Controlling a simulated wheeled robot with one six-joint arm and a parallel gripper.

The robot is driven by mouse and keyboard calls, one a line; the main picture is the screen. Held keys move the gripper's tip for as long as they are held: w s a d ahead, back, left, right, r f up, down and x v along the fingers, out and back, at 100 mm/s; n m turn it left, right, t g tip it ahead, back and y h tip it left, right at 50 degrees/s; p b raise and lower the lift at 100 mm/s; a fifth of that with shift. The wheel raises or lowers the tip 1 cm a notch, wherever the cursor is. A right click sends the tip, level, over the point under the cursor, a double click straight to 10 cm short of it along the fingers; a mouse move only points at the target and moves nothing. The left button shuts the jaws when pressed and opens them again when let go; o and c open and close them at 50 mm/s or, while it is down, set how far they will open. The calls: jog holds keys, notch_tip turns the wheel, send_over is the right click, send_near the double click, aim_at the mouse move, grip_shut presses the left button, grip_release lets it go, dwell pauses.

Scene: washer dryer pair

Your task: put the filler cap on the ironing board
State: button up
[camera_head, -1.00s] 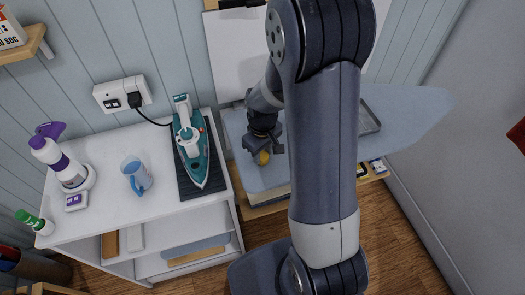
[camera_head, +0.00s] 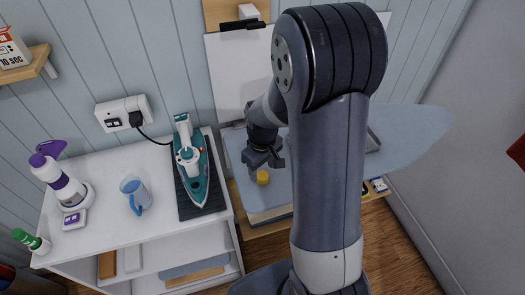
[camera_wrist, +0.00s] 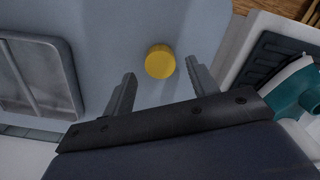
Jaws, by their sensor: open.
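The filler cap (camera_head: 263,177) is a small yellow disc resting on the light blue-grey ironing board (camera_head: 415,135). In the wrist view the cap (camera_wrist: 160,62) lies just beyond and between the fingertips, on the board's bare surface (camera_wrist: 120,35). My gripper (camera_head: 264,158) is open and empty, raised above the cap and apart from it. Its two spread fingers also show in the wrist view (camera_wrist: 160,75). My arm hides the middle of the board in the head view.
A grey metal tray (camera_wrist: 37,75) lies on the board. Left of the board is a white cabinet (camera_head: 105,170) with a teal iron (camera_head: 192,165) on a dark mat, a blue measuring cup (camera_head: 136,195) and a purple-topped spray bottle (camera_head: 62,180). The board's right end is clear.

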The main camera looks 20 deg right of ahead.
aim_at(263, 175)
notch_tip(263, 175, up, 10)
dwell(0.3)
jog(key=shift+d, duration=0.1)
dwell(1.3)
